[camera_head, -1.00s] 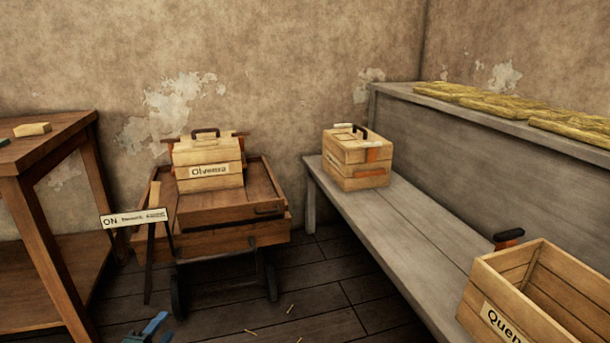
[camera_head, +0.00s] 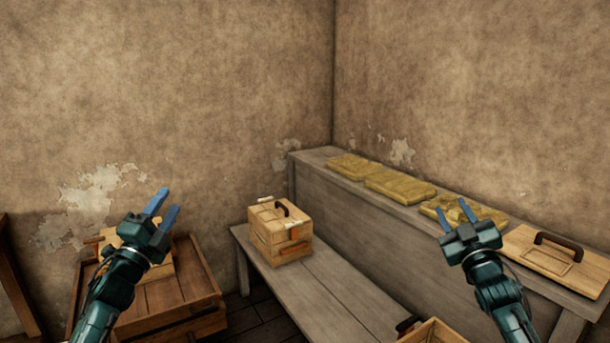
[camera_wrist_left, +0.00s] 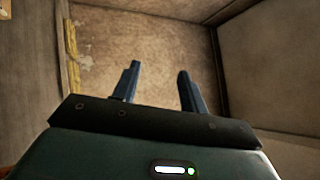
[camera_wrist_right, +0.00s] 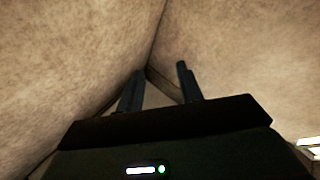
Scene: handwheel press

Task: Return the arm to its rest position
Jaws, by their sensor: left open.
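My left gripper (camera_head: 163,209) is raised at the left of the head view, in front of the cart and the wall. Its two blue fingers are apart and nothing is between them; they also show apart in the left wrist view (camera_wrist_left: 160,88). My right gripper (camera_head: 455,215) is raised at the right, in front of the bench and its raised back shelf. Its fingers are spread with nothing between them, and they also show apart in the right wrist view (camera_wrist_right: 157,85).
A wooden box with a dark handle (camera_head: 280,232) stands on the grey bench (camera_head: 340,305). Yellow bundles (camera_head: 400,187) and a handled wooden lid (camera_head: 550,252) lie on the shelf. A wooden cart (camera_head: 175,305) holds another box at left. An open crate (camera_head: 435,332) shows at the bottom.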

